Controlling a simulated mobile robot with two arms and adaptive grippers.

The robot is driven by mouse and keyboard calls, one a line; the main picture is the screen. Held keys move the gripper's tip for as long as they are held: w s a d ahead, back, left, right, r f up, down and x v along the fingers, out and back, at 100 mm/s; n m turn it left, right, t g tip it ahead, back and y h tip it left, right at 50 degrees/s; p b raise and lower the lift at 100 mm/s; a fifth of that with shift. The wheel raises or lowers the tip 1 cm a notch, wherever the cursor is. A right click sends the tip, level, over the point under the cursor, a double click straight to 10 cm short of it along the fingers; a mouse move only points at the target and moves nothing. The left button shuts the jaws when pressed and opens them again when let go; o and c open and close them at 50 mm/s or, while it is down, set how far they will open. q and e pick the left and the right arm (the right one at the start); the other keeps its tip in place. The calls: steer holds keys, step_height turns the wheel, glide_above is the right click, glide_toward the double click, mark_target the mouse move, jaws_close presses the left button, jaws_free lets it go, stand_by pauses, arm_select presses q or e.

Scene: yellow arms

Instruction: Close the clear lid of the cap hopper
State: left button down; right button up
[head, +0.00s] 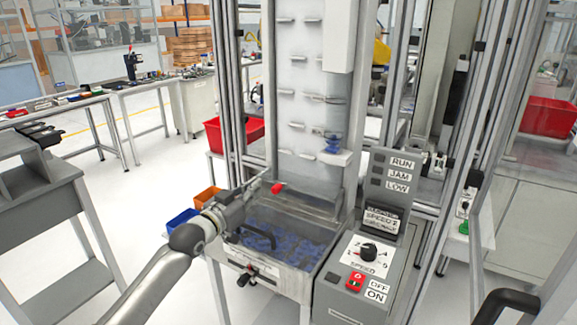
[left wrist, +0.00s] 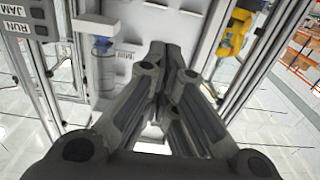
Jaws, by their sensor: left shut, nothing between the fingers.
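The cap hopper (head: 304,262) is a grey metal box at the foot of the tall white-backed feeder, with blue caps showing hazily inside. Its clear lid (head: 305,236) appears to lie low over the caps, with a black curved handle (head: 258,236) near its left front. I cannot tell whether it is fully seated. My left gripper (head: 262,180) is above the hopper's back left corner, shut and empty, beside a red knob (head: 278,187). The shut fingers also fill the middle of the left wrist view (left wrist: 165,55). My right gripper is not in view.
A control box (head: 366,262) with a speed dial and buttons stands right of the hopper. An orange bin (head: 207,198) and a blue bin (head: 181,222) are at its left. Aluminium posts frame the feeder. A grey bench (head: 38,205) stands at far left, with clear floor between.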

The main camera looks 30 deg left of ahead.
arm_select(q)
steer(key=s+f+t+b, duration=0.1)
steer(key=f+b, duration=0.1)
steer(key=s+f+t+b, duration=0.1)
steer(key=s+f+b, duration=0.1)
steer(key=b, duration=0.1)
steer(key=s+f+t+b, duration=0.1)
steer(key=f+b, duration=0.1)
steer(key=shift+s+a+f+b, duration=0.2)
steer(key=shift+s+f+b, duration=0.1)
steer(key=shift+s, duration=0.1)
steer(key=shift+s+f+b, duration=0.45)
steer(key=shift+f, duration=0.4)
steer(key=shift+s+f, duration=0.15)
steer(key=shift+f, duration=0.3)
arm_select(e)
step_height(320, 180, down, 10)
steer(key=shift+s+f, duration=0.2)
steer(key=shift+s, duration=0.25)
